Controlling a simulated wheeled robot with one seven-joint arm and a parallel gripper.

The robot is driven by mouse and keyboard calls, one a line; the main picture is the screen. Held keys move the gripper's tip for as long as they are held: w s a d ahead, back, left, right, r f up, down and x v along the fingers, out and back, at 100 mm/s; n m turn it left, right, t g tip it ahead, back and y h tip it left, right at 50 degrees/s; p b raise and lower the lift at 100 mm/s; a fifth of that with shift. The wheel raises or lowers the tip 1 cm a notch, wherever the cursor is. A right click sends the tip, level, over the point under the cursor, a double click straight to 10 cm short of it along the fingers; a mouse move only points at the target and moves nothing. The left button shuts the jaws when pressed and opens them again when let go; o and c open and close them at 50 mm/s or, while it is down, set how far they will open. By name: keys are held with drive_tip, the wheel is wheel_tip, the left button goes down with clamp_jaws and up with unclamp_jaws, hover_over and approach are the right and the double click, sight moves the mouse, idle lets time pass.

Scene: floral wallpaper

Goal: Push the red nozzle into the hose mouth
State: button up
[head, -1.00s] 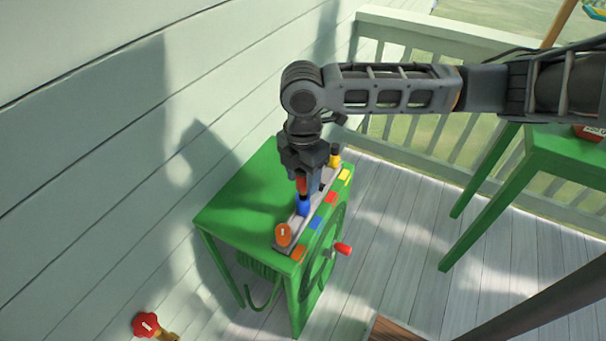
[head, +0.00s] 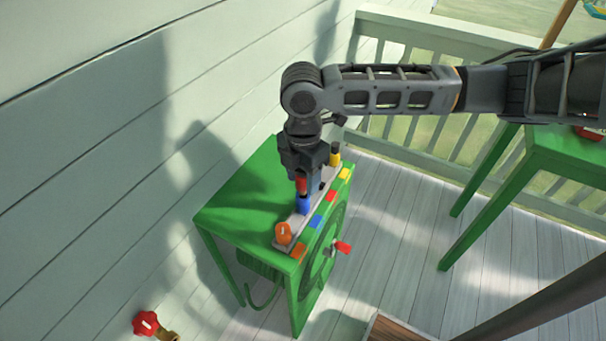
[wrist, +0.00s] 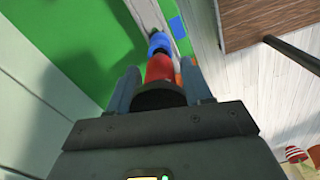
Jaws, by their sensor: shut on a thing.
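My gripper (head: 303,181) points down over the rack strip on the green hose reel cabinet. It is shut on the red nozzle (head: 301,185). In the wrist view the red nozzle (wrist: 160,68) sits between the two fingers, with a dark collar at its near end. A blue nozzle (head: 303,204) on the strip shows just past the red nozzle's lower end; I cannot tell whether they touch. The green hose (head: 263,298) hangs in a loop under the cabinet's left front. Its mouth cannot be made out.
An orange nozzle (head: 283,233) and a yellow-and-black one (head: 335,157) stand on the grey strip, beside coloured tags. The cabinet (head: 232,207) has a red crank handle (head: 343,247). A red tap (head: 146,323) is at lower left. A green table (head: 560,150) stands at right. Deck between is clear.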

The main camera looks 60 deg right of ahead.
drive_tip(key=shift+f+b, duration=0.7)
drive_tip(key=shift+f, duration=0.4)
drive_tip(key=o, duration=1.1)
drive_tip(key=shift+o, duration=0.2)
drive_tip(key=shift+r, duration=0.1)
wheel_tip(320, 180, up, 8)
drive_tip(key=shift+f, duration=0.15)
